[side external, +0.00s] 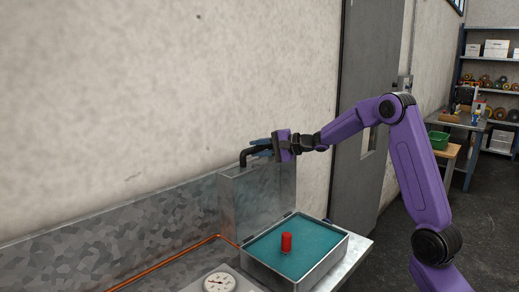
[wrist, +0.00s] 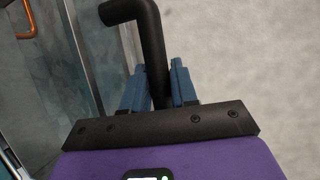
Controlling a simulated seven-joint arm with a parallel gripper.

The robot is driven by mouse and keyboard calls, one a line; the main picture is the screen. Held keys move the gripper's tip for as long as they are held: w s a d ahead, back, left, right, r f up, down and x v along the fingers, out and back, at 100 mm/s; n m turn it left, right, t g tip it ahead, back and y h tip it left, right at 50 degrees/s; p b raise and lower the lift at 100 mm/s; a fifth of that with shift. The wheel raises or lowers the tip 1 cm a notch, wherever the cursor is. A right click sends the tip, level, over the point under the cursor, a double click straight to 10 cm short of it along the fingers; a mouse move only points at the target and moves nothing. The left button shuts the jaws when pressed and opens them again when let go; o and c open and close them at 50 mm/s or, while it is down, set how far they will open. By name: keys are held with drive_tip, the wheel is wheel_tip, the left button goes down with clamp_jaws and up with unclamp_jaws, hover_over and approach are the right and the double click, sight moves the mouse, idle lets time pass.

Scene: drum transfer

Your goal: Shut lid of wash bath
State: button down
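The wash bath (side external: 338,252) is a metal tank with teal liquid inside, in the lower middle of the side view. Its metal lid (side external: 262,195) stands upright at the bath's back left edge, wide open. A bent black handle (side external: 243,158) is at the lid's top; it also shows in the wrist view (wrist: 150,30). My gripper (side external: 257,147) is level with the handle. In the wrist view its blue fingers (wrist: 159,78) lie close on both sides of the handle's bar and appear shut on it. A red cylinder (side external: 286,243) stands in the bath.
A round gauge (side external: 220,283) is at the bath's front left. An orange pipe (side external: 165,262) runs along the counter from the left to the bath. A plain wall (side external: 170,90) rises behind. The space above the bath is clear.

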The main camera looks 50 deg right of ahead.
drive_tip(key=shift+s, duration=0.1)
drive_tip(key=shift+s+r, duration=0.15)
drive_tip(key=shift+s, duration=0.4)
drive_tip(key=s+f, duration=0.2)
drive_tip(key=s, duration=0.8)
drive_tip(key=s+f, duration=0.2)
drive_tip(key=s, duration=0.7)
drive_tip(key=shift+s+f, duration=0.4)
